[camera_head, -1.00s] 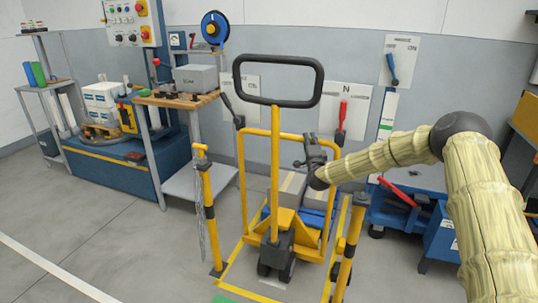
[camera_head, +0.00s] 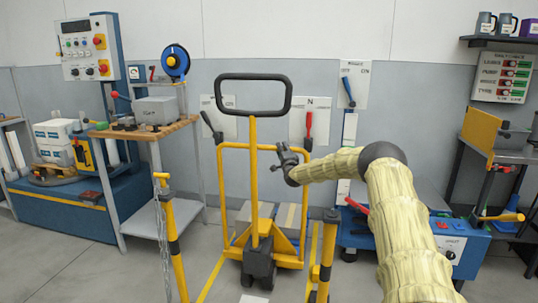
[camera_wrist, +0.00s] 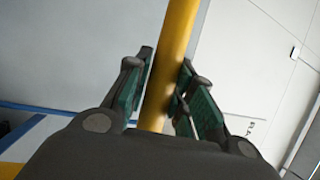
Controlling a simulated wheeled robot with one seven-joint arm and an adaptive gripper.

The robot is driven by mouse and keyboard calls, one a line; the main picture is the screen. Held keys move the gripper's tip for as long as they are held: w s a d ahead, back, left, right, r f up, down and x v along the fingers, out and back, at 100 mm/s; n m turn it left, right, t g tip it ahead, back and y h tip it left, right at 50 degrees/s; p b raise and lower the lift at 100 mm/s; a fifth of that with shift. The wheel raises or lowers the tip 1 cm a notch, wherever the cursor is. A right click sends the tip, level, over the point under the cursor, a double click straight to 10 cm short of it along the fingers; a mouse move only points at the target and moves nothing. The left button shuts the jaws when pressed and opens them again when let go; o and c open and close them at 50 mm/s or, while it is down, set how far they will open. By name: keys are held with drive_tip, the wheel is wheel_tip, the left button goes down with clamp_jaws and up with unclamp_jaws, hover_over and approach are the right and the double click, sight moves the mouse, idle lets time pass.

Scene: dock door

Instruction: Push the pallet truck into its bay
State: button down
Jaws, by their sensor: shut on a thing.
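The pallet truck (camera_head: 254,195) is yellow, with a black loop handle (camera_head: 253,77) and small black wheels. It stands upright at the centre of the head view with boxes (camera_head: 288,216) on its far side. Yellow floor lines (camera_head: 211,279) mark the bay around it. My gripper (camera_head: 285,152) is at the upper right of the truck's yellow frame. In the wrist view a yellow bar (camera_wrist: 172,62) runs between my fingers, and they are shut on it. The exact contact is small in the head view.
A yellow post (camera_head: 172,240) with a chain stands at the left and another post (camera_head: 322,258) at the right. A workbench (camera_head: 150,130) is left, a blue cart (camera_head: 455,240) right. Red-handled and black-handled levers hang on the wall behind.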

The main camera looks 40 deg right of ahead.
drive_tip(key=shift+d+r, duration=0.15)
drive_tip(key=shift+d, duration=0.05)
drive_tip(key=c, duration=1.5)
unclamp_jaws()
drive_tip(key=o, duration=0.3)
drive_tip(key=shift+w+d+f, duration=0.1)
drive_tip(key=shift+d+f, duration=0.05)
drive_tip(key=shift+f, duration=0.15)
drive_tip(key=shift+a, duration=0.2)
drive_tip(key=v, duration=1.1)
drive_tip(key=shift+s+f, duration=0.25)
drive_tip(key=shift+s, duration=0.15)
drive_tip(key=shift+a, duration=0.2)
